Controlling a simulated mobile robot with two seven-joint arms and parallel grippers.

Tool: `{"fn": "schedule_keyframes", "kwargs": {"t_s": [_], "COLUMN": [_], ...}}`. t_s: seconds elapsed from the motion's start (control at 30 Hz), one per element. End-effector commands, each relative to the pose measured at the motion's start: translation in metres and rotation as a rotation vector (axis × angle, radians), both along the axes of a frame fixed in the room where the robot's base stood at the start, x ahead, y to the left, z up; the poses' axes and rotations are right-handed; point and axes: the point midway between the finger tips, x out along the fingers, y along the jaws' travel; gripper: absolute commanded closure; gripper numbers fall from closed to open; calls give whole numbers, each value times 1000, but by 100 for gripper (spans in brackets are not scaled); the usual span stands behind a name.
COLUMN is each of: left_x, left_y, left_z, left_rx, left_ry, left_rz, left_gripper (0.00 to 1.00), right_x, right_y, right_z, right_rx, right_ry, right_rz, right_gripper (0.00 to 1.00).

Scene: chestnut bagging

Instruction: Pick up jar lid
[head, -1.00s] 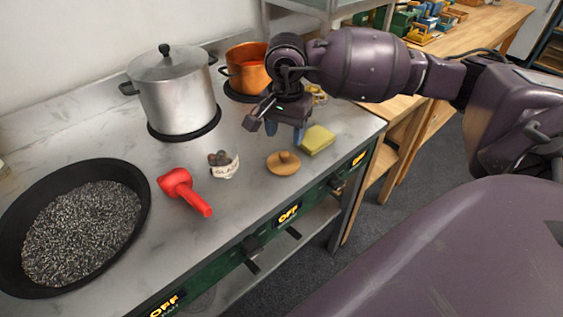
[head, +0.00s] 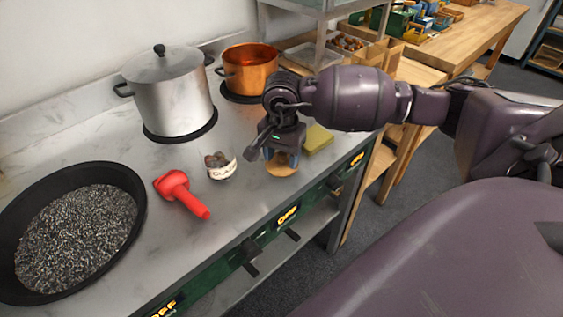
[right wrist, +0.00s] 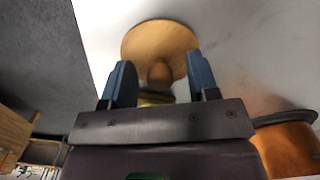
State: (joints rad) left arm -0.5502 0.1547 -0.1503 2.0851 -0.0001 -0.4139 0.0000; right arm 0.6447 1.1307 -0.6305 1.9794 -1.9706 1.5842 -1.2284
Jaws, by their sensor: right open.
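The jar lid (head: 283,169) is a round wooden disc with a knob, lying on the grey stovetop near its front edge. My right gripper (head: 281,156) is above it in the head view and hides part of it. In the right wrist view the lid (right wrist: 160,38) shows beyond the fingers, its knob between them. The right gripper's blue fingers (right wrist: 161,80) are apart, with nothing held. I cannot tell whether they touch the lid. My left gripper is not in view.
A steel pot (head: 170,98) and a copper pot (head: 249,72) stand behind.

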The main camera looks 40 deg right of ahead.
Motion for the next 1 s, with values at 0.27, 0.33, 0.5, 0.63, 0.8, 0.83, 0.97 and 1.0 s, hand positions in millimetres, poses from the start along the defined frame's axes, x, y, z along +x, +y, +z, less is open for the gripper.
{"fn": "schedule_keyframes", "kwargs": {"t_s": [0.27,0.33,0.5,0.63,0.8,0.83,0.97,1.0], "left_x": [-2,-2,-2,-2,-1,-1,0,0], "left_y": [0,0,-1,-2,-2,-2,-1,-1], "left_z": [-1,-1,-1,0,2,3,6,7], "left_rx": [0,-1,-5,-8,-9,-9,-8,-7], "left_ry": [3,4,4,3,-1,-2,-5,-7], "left_rz": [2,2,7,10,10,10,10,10], "left_gripper": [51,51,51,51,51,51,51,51], "right_x": [0,0,0,0,1,1,1,1], "right_y": [0,0,0,0,0,0,0,0], "right_z": [0,0,1,2,19,24,52,62], "right_rx": [0,0,0,0,0,0,0,-1], "right_ry": [0,0,0,-1,-6,-7,-8,-9], "right_rz": [0,0,0,0,0,1,1,1], "right_gripper": [82,93,99,99,99,99,99,99]}}
